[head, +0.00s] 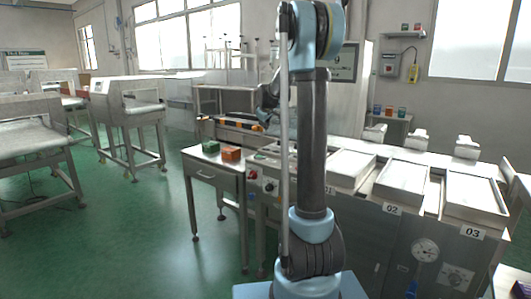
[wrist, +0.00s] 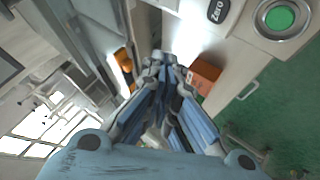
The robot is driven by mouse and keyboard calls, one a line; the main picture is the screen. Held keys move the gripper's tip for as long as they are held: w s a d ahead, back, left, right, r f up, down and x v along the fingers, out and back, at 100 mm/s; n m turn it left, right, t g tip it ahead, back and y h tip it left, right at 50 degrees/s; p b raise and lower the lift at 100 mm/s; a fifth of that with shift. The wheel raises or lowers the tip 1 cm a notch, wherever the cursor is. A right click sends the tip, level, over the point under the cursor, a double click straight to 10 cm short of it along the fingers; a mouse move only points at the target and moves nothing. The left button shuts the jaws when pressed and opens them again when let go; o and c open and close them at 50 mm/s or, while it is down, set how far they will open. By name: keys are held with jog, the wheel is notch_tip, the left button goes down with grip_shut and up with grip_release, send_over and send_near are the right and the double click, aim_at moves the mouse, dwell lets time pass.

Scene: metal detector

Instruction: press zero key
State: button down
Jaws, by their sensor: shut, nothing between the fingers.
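The zero key (wrist: 217,11) is a black rounded key with white "Zero" lettering, at the top edge of the wrist view on a pale panel. It is partly cut off by the frame. My gripper (wrist: 166,64) is shut and empty, with its blue and grey fingers pointing up the wrist view. Its fingertips appear below and left of the key in that picture, apart from it. In the head view my gripper (head: 264,110) shows only in part at the left of my arm, and I cannot make out the key there.
A round green button (wrist: 280,18) with a metal ring is right of the key. An orange box (head: 231,154) and a green box (head: 210,147) sit on a small side table (head: 205,164). Numbered white trays (head: 403,182) stand on the counter at right.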

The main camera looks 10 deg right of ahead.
aim_at(264, 149)
dwell(0.3)
jog(key=shift+f, duration=4.4)
jog(key=shift+s+f, duration=0.1)
jog(key=shift+f, duration=0.55)
jog(key=shift+r, duration=0.75)
jog(key=shift+r, duration=2.5)
